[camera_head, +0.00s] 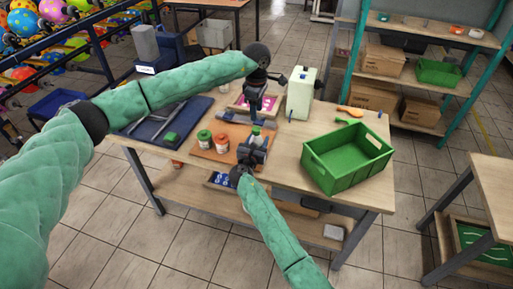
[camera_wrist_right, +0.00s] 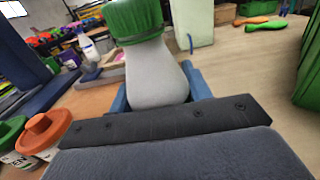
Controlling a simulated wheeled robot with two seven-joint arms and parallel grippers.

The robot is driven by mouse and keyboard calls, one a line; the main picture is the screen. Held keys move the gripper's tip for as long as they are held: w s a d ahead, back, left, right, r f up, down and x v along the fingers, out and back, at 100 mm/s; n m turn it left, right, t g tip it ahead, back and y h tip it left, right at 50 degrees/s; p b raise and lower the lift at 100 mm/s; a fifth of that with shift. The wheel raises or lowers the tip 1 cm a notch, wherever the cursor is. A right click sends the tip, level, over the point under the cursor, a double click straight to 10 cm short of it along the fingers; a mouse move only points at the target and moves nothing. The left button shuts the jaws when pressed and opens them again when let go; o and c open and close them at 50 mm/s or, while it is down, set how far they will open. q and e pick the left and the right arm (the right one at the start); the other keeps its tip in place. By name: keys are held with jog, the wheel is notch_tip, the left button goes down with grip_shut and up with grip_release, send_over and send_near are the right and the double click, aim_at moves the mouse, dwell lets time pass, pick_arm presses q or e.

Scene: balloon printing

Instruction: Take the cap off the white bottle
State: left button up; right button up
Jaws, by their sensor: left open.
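The white bottle (camera_wrist_right: 158,75) stands upright between the blue fingers of my right gripper (camera_wrist_right: 160,92), which appear closed against its sides. Its green cap (camera_wrist_right: 134,18) is on top, partly cut off by the upper edge of the wrist view. In the head view the cap (camera_head: 256,130) shows as a small green spot just above my right gripper (camera_head: 254,146), and the bottle's body is mostly hidden. My left gripper (camera_head: 258,117) points down from above, open, close over the cap. Whether its fingers touch the cap cannot be told.
Jars with a red lid (camera_head: 221,142) and a green lid (camera_head: 204,140) stand on the orange board (camera_head: 203,153), left of the bottle. A green crate (camera_head: 345,158) is at right, a pale green container (camera_head: 300,93) behind. A dark blue tray (camera_head: 150,137) lies at left.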

aim_at(256, 129)
pick_arm(q)
jog(key=shift+s+r, duration=0.1)
pick_arm(e)
jog(key=shift+r, duration=0.1)
grip_shut()
pick_arm(q)
jog(key=shift+a+m, duration=0.1)
jog(key=shift+m, duration=0.2)
jog(key=m, duration=0.3)
jog(key=shift+m, duration=0.3)
jog(key=m, duration=0.8)
jog(key=shift+s, duration=0.1)
jog(key=m, duration=0.5)
jog(key=shift+m, duration=0.3)
jog(key=shift+f, duration=4)
